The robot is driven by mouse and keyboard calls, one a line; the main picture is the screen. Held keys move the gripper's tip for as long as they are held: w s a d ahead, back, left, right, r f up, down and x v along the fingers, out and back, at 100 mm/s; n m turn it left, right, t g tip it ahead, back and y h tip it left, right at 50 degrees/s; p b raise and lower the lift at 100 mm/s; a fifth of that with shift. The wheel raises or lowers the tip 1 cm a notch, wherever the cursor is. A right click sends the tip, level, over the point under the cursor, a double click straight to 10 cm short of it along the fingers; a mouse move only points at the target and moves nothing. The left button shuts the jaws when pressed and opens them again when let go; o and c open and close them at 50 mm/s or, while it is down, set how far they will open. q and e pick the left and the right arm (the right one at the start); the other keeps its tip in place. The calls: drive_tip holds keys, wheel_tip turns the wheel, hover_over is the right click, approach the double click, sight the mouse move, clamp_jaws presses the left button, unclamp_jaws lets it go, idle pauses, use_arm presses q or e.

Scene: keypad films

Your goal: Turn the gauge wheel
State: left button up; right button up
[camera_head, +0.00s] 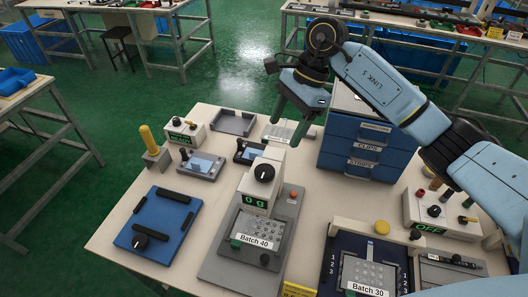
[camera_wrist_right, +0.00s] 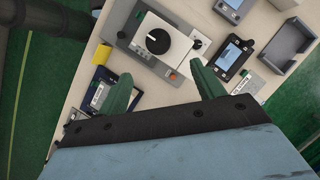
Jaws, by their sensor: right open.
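The gauge wheel, a black round knob (camera_head: 264,172) with a white mark, sits on top of a white block on a grey fixture (camera_head: 218,262). A small green display (camera_head: 254,202) on the block's front appears to read 00. The wheel also shows in the right wrist view (camera_wrist_right: 158,41), beyond the fingers. My right gripper (camera_head: 288,126) is open and empty, with green fingers pointing down, above and behind the wheel and apart from it. It shows in the right wrist view (camera_wrist_right: 164,82) with its fingers spread. My left gripper is not in view.
A blue drawer cabinet (camera_head: 355,155) stands right of the gripper. A Batch 40 keypad film (camera_head: 262,228) lies in front of the wheel. A blue plate fixture (camera_head: 150,215) is at left, a Batch 30 fixture (camera_head: 330,240) at front right. Small devices and a grey tray (camera_head: 233,121) stand behind.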

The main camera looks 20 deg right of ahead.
drive_tip(key=p, duration=0.1)
approach(266, 170)
drive_tip(key=f, duration=0.2)
drive_tip(key=x, duration=0.5)
drive_tip(key=shift+s+a+p, duration=0.1)
drive_tip(key=shift+a+p, duration=0.25)
drive_tip(key=shift+a, duration=0.15)
drive_tip(key=shift+a+f, duration=0.1)
drive_tip(key=shift+f, duration=0.4)
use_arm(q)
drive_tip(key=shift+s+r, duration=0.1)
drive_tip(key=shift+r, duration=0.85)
use_arm(e)
drive_tip(key=c, duration=1)
